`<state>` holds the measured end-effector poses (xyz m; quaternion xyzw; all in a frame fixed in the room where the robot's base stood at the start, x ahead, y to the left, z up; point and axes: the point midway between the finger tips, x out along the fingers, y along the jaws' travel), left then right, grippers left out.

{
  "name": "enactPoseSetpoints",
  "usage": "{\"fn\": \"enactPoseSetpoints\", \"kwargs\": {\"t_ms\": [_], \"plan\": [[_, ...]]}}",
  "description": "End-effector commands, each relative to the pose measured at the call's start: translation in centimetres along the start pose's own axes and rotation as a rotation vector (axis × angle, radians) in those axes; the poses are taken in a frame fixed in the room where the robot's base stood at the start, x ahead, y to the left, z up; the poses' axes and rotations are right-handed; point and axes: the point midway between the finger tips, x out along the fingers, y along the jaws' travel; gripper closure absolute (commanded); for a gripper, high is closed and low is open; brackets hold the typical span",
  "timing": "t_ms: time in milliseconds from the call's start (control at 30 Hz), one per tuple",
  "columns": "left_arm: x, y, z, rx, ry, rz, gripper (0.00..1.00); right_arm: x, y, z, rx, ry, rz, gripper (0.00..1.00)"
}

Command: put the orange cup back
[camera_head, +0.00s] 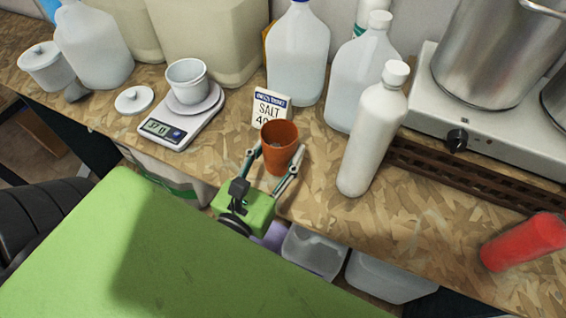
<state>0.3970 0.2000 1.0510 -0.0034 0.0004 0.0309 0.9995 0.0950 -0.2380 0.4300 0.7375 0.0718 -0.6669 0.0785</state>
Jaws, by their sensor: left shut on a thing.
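The orange cup (280,150) stands upright on the wooden worktop, in front of a small card reading "SALT". My left gripper (273,160) has its two fingers on either side of the cup and is shut on it. The green palm of the gripper is at the worktop's front edge. The cup's mouth faces up and its inside looks empty. My right gripper does not show.
A digital scale (178,125) with a white cup (187,82) stands to the left. The salt card (270,107) and white jugs (298,55) are behind. A white bottle (373,135) is close on the right. A hotplate (470,110) with a steel pot and a red cylinder (522,241) are further right.

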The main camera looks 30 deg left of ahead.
Motion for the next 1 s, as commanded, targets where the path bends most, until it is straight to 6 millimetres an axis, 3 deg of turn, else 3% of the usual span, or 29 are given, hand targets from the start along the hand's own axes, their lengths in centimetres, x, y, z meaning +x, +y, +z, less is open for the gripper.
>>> {"fn": "enactPoseSetpoints", "kwargs": {"t_ms": [267, 433, 867, 900, 933, 1000], "plan": [[1.9, -0.1, -2.0, 0.000, -0.003, 0.002, 0.79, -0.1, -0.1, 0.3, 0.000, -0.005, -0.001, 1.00], [1.7, -0.1, -4.6, 0.002, 0.000, 0.000, 0.79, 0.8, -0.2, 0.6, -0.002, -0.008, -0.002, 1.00], [1.7, -0.1, -5.3, -0.001, -0.001, 0.001, 0.79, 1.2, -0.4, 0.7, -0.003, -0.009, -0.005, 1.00], [1.7, -0.1, -5.2, -0.001, -0.001, 0.001, 0.48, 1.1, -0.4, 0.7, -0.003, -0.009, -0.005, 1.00], [1.7, -0.1, -5.1, -0.001, -0.001, 0.001, 0.40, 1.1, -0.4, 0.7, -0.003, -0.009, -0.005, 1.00], [1.7, -0.1, -5.1, -0.001, -0.001, 0.001, 0.39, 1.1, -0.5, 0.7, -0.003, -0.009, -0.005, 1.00]]}}
